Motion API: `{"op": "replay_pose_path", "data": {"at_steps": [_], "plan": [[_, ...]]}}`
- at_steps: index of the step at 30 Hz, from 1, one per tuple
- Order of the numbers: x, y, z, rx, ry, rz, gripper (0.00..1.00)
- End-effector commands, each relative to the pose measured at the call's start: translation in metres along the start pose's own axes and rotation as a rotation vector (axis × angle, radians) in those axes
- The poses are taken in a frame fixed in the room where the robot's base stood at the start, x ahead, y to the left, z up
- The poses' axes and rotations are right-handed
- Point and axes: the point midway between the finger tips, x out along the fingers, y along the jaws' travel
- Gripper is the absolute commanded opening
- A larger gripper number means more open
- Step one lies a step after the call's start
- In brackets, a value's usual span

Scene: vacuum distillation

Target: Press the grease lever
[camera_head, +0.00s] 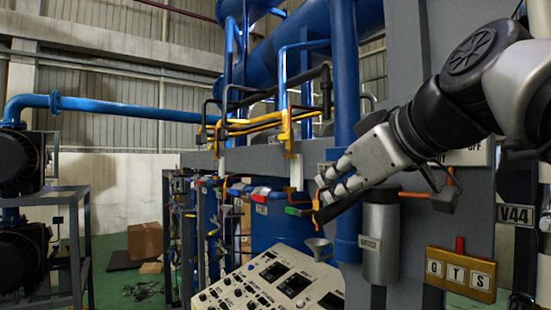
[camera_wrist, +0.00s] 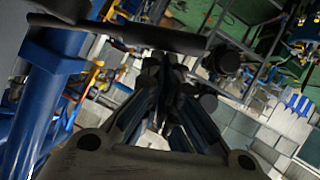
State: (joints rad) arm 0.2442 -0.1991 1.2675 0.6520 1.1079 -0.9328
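The grease canister (camera_head: 381,245) is a grey metal cylinder with a small label, mounted on the grey column right of centre in the head view. Its dark lever (camera_head: 338,208) sticks out to the left from the canister's top. My gripper (camera_head: 326,187) is just above the lever's outer part, with its fingers pointing left and slightly down. In the wrist view my gripper (camera_wrist: 165,75) has its dark fingers drawn together at the tips, with nothing seen between them. A dark bar, apparently the lever (camera_wrist: 120,33), crosses the top of that view. Whether they touch is unclear.
A blue vertical pipe (camera_head: 346,120) stands close behind my gripper. A small funnel (camera_head: 319,247) and a sloping control panel (camera_head: 270,285) lie below left. A yellow label block (camera_head: 460,273) and an orange-handled valve (camera_head: 430,194) are right of the canister.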

Motion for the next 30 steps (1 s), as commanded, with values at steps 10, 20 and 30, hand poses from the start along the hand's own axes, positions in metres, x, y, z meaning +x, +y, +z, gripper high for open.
{"op": "replay_pose_path", "data": {"at_steps": [10, 20, 30], "plan": [[0.004, -0.002, 0.009, 0.004, -0.008, -0.005, 0.00], [0.005, -0.002, 0.010, 0.006, -0.011, -0.008, 0.00], [-0.005, 0.002, -0.030, 0.003, -0.005, -0.004, 0.00]]}}
